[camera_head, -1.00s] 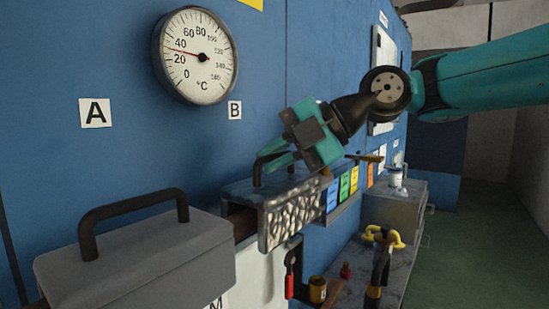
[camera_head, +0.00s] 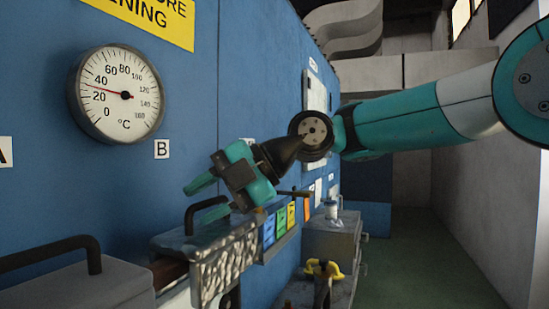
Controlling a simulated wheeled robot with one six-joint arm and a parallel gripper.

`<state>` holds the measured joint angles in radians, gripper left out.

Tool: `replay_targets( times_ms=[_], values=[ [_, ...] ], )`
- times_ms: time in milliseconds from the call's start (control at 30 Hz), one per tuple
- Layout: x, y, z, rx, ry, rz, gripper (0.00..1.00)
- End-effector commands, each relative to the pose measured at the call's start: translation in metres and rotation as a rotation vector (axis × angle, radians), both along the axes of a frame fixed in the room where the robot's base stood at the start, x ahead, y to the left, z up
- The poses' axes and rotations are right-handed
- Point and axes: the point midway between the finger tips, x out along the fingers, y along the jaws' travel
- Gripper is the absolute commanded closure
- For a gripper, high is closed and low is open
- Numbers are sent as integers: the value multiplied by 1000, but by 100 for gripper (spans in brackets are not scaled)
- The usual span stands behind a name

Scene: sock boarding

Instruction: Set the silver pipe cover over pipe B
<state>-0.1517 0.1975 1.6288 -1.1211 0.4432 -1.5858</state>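The silver pipe cover (camera_head: 228,262) has a hammered, shiny front and a black bar handle (camera_head: 193,214) on top. It sits level over a brown pipe (camera_head: 168,271), below the label B (camera_head: 162,149). The pipe shows at the cover's left end; the part under the cover is hidden. My teal gripper (camera_head: 200,200) is at the cover's handle, coming from the upper right. Its two fingers are spread, one above the handle and one lower, overlapping the handle in the picture. I cannot tell whether either finger touches it.
A grey cover (camera_head: 75,292) with a black handle (camera_head: 60,250) is at the lower left. A round thermometer gauge (camera_head: 118,94) hangs on the blue wall (camera_head: 235,60). Right of the silver cover are coloured tags (camera_head: 281,222), a grey box (camera_head: 330,238) and a yellow-handled valve (camera_head: 323,268). Green floor lies open at right.

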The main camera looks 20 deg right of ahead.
Motion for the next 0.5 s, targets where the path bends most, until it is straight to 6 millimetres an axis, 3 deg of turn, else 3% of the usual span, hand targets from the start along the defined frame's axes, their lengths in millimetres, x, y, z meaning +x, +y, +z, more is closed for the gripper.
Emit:
replay_targets(
  times_ms=[167,500],
  values=[
    [-3,-31,17,0,-6,-8,58],
    [-17,-99,71,3,-2,-5,58]
  ],
)
